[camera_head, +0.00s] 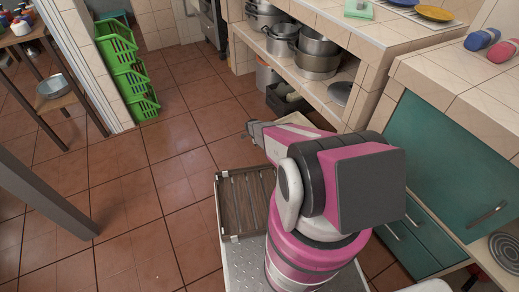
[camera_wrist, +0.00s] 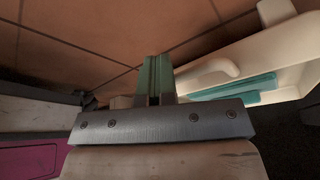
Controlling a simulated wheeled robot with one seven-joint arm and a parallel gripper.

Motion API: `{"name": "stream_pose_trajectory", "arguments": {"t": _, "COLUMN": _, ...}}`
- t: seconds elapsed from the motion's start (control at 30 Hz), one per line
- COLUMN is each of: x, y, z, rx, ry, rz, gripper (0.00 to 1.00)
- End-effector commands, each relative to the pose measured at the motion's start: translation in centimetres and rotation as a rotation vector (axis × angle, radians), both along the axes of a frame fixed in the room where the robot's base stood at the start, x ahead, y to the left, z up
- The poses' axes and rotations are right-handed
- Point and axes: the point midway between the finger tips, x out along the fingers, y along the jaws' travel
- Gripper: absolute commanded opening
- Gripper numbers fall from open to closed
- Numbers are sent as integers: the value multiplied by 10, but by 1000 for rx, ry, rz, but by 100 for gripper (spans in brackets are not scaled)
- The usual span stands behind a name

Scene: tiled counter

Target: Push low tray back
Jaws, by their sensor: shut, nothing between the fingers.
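My gripper (camera_head: 249,128) reaches low over the floor, left of the counter in the head view. In the wrist view its narrow fingers (camera_wrist: 155,78) are together, with nothing between them. A cream, open, tray-like piece (camera_wrist: 225,70) with a rounded lip lies just right of the fingers in the wrist view. Teal strips (camera_wrist: 240,90) show along it. Its near edge runs up to the fingers, but I cannot tell whether they touch it. My arm hides most of that area in the head view, so I cannot tell how far the tray stands out.
Pots (camera_head: 315,55) stand on the counter's lower shelf, with a dark bin (camera_head: 287,99) beneath. Teal cabinets (camera_head: 450,150) are at the right. Green stacked baskets (camera_head: 128,75) stand at the upper left. The tiled floor (camera_head: 150,190) left of my gripper is clear.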

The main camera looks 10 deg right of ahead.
Motion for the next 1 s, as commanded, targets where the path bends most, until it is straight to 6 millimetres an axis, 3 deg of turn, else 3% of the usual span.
{"name": "stream_pose_trajectory", "arguments": {"t": 0.6, "x": 10, "y": -35, "z": 0, "rx": -1, "ry": -1, "rz": 0, "gripper": 0}}
{"name": "stream_pose_trajectory", "arguments": {"t": 1.0, "x": 11, "y": -38, "z": 0, "rx": -1, "ry": -1, "rz": 0, "gripper": 0}}
